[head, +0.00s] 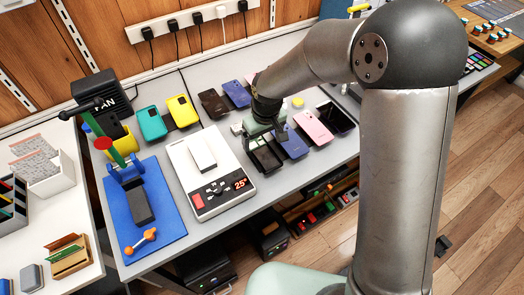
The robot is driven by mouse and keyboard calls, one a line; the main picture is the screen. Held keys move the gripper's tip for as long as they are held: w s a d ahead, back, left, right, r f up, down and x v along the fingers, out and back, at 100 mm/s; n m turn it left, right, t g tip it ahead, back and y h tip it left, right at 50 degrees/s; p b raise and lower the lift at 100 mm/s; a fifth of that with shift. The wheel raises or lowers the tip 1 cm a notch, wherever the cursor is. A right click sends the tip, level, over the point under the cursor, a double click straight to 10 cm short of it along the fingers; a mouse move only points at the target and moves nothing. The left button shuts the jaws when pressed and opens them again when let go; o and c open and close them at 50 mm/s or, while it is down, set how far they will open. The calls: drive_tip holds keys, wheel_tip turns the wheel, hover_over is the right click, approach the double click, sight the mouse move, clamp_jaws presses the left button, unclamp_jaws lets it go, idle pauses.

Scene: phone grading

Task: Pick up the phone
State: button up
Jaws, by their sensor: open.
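Several phones lie on the grey bench. A black phone (267,160) lies just below my gripper (267,142), which is open and points down over the front row. A blue phone (294,146) lies just right of it, followed by a pink phone (314,127) and a dark phone (337,117). A white phone (203,157) rests on a white device with a red display (212,180). I cannot tell how far the fingertips are above the black phone or whether they touch it. The picture does not show which phone is meant.
Behind are teal (151,124), yellow (182,111), brown (213,104) and blue (237,95) phones or cases. A blue mat (165,222) with a dark block and an orange-ended tool lies at left. My arm hides part of the bench's right side.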

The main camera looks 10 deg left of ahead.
sight(262, 151)
wheel_tip(262, 151, down, 5)
drive_tip(key=shift+f+p, duration=0.15)
drive_tip(key=shift+p, duration=0.3)
drive_tip(key=c, duration=1.1)
